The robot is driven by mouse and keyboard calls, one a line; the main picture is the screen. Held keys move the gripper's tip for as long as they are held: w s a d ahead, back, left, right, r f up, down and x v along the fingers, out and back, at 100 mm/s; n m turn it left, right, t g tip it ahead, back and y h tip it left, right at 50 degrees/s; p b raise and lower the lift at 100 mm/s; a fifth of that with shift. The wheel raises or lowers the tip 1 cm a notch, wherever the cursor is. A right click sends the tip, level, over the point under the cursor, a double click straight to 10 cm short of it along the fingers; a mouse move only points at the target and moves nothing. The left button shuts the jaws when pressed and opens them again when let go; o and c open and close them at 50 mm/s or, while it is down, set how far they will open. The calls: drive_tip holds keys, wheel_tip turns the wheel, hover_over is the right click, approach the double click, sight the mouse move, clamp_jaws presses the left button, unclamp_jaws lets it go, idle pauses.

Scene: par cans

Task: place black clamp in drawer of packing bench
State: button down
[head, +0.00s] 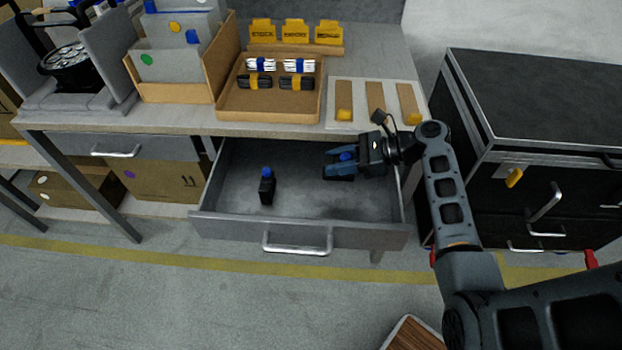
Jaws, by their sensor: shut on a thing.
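The packing bench (180,118) has a grey drawer (300,228) pulled open at its front right. A small black clamp with a blue top (267,187) stands in the left part of the drawer. My gripper (341,165) is over the right part of the drawer, shut on another black clamp with a blue part (338,175). The fingers hide much of the held clamp. I cannot tell whether it touches the drawer floor.
A wooden tray (228,113) with black and white bundles and a white board (366,98) with tan strips sit on the bench top. A black case (540,110) stands right. A closed drawer (75,147) is at left. The drawer's middle is clear.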

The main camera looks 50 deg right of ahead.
sight(353, 175)
drive_tip(key=x, duration=0.4)
drive_tip(key=s+f+x, duration=0.1)
drive_tip(key=x, duration=0.1)
drive_tip(key=shift+w+a+f, duration=0.15)
drive_tip(key=shift+a, duration=0.15)
drive_tip(key=shift+f+b, duration=0.3)
drive_tip(key=shift+f, duration=1.6)
drive_tip(key=shift+f, duration=0.1)
drive_tip(key=c, duration=0.7)
unclamp_jaws()
drive_tip(key=shift+c, duration=0.2)
drive_tip(key=v, duration=1.2)
